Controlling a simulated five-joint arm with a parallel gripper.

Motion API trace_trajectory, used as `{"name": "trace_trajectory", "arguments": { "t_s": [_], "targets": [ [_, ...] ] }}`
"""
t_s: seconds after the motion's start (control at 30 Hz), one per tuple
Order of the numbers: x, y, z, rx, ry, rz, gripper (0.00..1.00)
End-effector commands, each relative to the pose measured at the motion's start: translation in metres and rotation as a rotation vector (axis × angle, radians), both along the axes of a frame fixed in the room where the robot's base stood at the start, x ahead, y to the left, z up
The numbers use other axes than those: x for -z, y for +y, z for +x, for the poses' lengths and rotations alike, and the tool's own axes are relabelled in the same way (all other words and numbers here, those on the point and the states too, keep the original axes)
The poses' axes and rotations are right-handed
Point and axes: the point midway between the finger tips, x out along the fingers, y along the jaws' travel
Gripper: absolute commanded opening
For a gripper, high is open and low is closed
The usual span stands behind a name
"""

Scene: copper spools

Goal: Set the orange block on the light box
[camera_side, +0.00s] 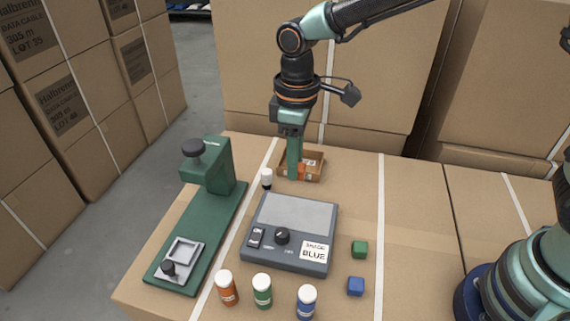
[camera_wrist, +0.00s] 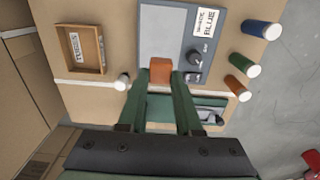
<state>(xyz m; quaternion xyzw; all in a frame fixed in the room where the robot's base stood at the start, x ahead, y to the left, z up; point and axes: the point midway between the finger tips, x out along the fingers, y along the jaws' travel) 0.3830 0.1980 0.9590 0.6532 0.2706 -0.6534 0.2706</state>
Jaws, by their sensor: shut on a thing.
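The orange block (camera_wrist: 160,70) is between the fingertips of my gripper (camera_wrist: 161,80) in the wrist view. My gripper is shut on it. In the side view my gripper (camera_side: 294,176) points down in front of the wooden tray, with a bit of orange beside the fingers. The light box (camera_side: 318,228) is a dark grey case with a pale panel on top, a knob, a switch and a label reading BLUE. The panel looks bare in the side view. In the wrist view the block overlaps the near edge of the light box (camera_wrist: 150,35); its height cannot be told.
The wooden tray (camera_wrist: 62,63) holds a label and no block. A small white-capped item (camera_side: 267,176) stands near it. A green stand (camera_side: 222,215) is left of the light box. Green (camera_side: 359,249) and blue (camera_side: 355,286) blocks lie right; orange, green and blue bottles stand in front.

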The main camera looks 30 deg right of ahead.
Motion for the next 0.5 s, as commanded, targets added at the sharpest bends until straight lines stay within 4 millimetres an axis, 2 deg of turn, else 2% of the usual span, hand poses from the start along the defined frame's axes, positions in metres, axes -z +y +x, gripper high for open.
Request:
{"name": "trace_trajectory", "arguments": {
  "t_s": [0.1, 0.2, 0.5],
  "targets": [
    [0.030, 0.000, -0.001, 0.000, 0.005, -0.002, 0.00],
    [0.048, 0.000, -0.001, 0.000, 0.004, -0.002, 0.00],
    [0.075, 0.000, -0.001, 0.000, 0.003, -0.001, 0.00]
  ]
}}
